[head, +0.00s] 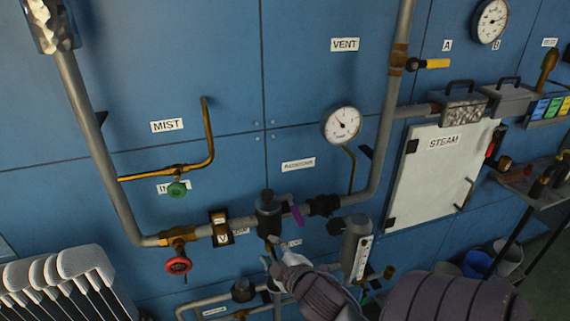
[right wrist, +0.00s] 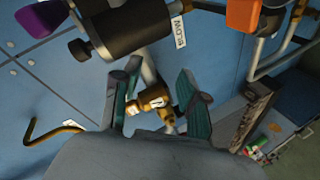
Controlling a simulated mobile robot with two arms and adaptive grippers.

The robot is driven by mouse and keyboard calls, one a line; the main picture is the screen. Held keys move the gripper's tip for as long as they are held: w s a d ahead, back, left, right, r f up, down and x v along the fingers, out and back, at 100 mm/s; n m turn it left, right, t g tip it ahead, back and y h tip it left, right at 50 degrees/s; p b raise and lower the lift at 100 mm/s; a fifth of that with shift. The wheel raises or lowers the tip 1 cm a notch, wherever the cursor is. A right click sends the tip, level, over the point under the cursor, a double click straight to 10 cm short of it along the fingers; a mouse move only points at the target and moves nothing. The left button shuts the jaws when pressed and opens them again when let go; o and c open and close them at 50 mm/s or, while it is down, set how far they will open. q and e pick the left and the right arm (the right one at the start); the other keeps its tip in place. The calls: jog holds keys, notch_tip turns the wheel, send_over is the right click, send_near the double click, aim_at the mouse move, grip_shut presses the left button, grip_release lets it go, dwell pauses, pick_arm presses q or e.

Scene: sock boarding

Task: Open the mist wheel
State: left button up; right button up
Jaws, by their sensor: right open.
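A MIST label (head: 167,125) is on the blue wall at left in the head view. Below it, a green wheel (head: 177,189) sits on a thin brass pipe, partly covering a small label. A red wheel (head: 178,265) is lower, on the grey main pipe. My right gripper (head: 277,250) is well right of both wheels, just below the dark fitting on the main pipe. In the right wrist view its fingers (right wrist: 158,100) are apart, with a brass fitting (right wrist: 155,105) visible between them; contact cannot be told. Neither wheel is recognisable there. My left gripper is not visible.
A purple lever (head: 297,215) and a dark cylindrical fitting (head: 268,215) are close above my right gripper. A round gauge (head: 342,125) and the STEAM cabinet (head: 430,175) are to the right. A white ribbed radiator (head: 65,275) is at lower left.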

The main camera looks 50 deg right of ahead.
jog(key=shift+m+g, duration=0.7)
jog(key=shift+g, duration=0.2)
jog(key=shift+s+a+f, duration=0.15)
jog(key=shift+s+f, duration=0.35)
jog(key=shift+f, duration=0.35)
jog(key=shift+s+a+f, duration=0.1)
jog(key=shift+s+f, duration=0.35)
jog(key=shift+f, duration=0.35)
jog(key=shift+s+a+f, duration=0.15)
jog(key=shift+s+f, duration=0.35)
jog(key=shift+f, duration=0.35)
